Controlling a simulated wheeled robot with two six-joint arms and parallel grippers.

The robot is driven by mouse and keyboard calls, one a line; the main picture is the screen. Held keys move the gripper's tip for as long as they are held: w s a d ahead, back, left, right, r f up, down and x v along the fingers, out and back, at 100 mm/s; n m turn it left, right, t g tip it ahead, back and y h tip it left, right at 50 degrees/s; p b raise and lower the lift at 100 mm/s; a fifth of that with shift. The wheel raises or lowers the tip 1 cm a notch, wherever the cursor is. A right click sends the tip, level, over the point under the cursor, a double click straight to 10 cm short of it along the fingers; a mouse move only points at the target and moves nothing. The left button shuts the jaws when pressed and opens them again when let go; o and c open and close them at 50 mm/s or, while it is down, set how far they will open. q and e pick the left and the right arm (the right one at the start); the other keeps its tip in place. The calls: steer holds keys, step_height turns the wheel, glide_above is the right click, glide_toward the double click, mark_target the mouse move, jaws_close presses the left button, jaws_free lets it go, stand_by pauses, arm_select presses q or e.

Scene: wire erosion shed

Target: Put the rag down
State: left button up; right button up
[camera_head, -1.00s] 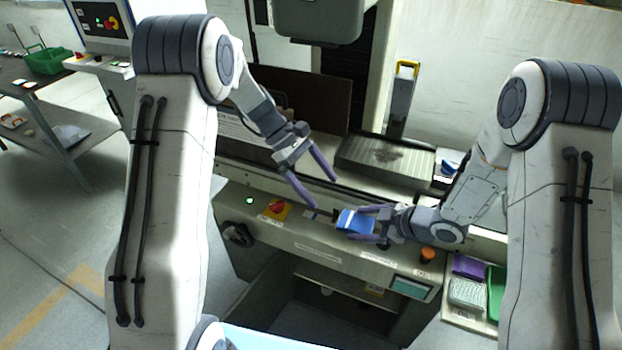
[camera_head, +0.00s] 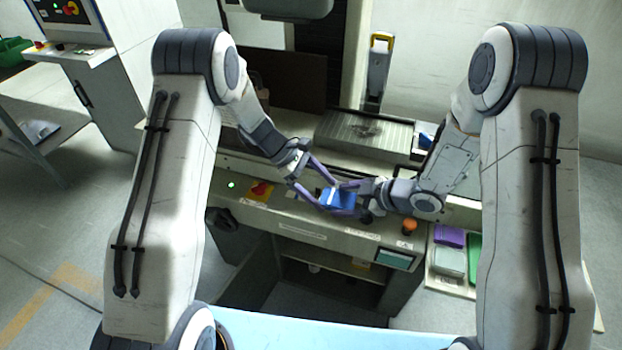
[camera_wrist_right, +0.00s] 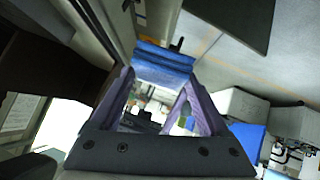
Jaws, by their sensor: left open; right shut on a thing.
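The blue rag (camera_head: 338,199) is held by my right gripper (camera_head: 343,197) above the front ledge of the machine. In the right wrist view the rag (camera_wrist_right: 163,66) lies folded across the two purple fingertips, and the gripper (camera_wrist_right: 160,85) is shut on it. My left gripper (camera_head: 327,193) is open, with its purple fingers reaching in from the left close around the rag. I cannot tell whether they touch it.
The machine's ledge (camera_head: 305,230) carries a green light (camera_head: 231,184), a red and yellow switch (camera_head: 261,190) and an orange knob (camera_head: 409,227). A purple box (camera_head: 449,235) and a green tray (camera_head: 474,259) are at the right. A ribbed plate (camera_head: 345,137) lies behind the grippers.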

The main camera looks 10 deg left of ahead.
arm_select(q)
steer(key=shift+d+f, duration=0.25)
steer(key=c, duration=1.3)
steer(key=shift+o, duration=0.2)
arm_select(e)
steer(key=o, duration=1.2)
